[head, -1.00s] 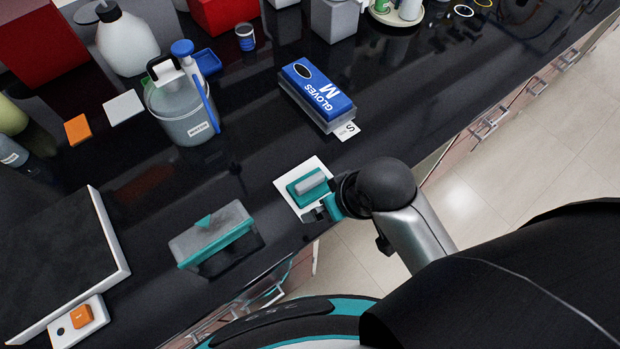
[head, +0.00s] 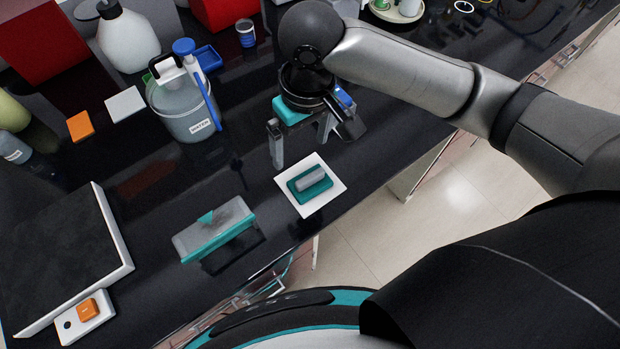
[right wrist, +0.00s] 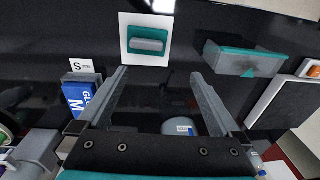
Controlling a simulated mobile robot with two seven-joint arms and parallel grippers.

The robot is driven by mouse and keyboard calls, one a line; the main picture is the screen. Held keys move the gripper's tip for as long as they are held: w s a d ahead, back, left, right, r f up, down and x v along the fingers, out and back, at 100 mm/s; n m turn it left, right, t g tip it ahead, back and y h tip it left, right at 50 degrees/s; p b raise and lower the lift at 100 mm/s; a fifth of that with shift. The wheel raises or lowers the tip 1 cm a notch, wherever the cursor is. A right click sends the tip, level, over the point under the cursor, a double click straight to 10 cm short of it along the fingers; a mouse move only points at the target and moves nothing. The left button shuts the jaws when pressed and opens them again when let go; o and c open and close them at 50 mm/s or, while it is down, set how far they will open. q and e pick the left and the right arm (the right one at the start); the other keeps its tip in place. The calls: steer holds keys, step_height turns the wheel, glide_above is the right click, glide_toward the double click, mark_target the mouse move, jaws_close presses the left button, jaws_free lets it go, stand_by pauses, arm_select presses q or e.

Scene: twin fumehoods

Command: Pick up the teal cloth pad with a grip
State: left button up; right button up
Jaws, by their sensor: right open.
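The teal cloth pad (head: 311,189) has a grey grip block on top and lies on a white square (head: 336,184) near the bench's front edge. It also shows in the right wrist view (right wrist: 148,48), beyond my fingertips. My right gripper (head: 299,152) is open and empty, pointing down behind the pad and apart from it. Its two fingers show spread in the right wrist view (right wrist: 158,74). My left gripper is not in view.
A grey-and-teal wedge-shaped item (head: 215,232) stands left of the pad. A water container (head: 182,108) with a blue handle stands further back. The gloves box (right wrist: 82,92) is mostly hidden behind my arm in the head view. Bare black bench surrounds the white square.

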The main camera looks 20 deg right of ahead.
steer(key=d+r, duration=0.1)
steer(key=d, duration=0.1)
steer(key=b, duration=0.1)
glide_above(310, 176)
steer(key=shift+m+h, duration=0.3)
steer(key=shift+h, duration=0.1)
steer(key=f, duration=0.9)
steer(key=shift+s+d+f, duration=0.1)
steer(key=shift+s+f, duration=0.05)
steer(key=shift+s, duration=0.15)
steer(key=shift+w+f+b, duration=0.2)
steer(key=shift+f+b, duration=0.35)
steer(key=shift+f, duration=2.4)
steer(key=c, duration=1.1)
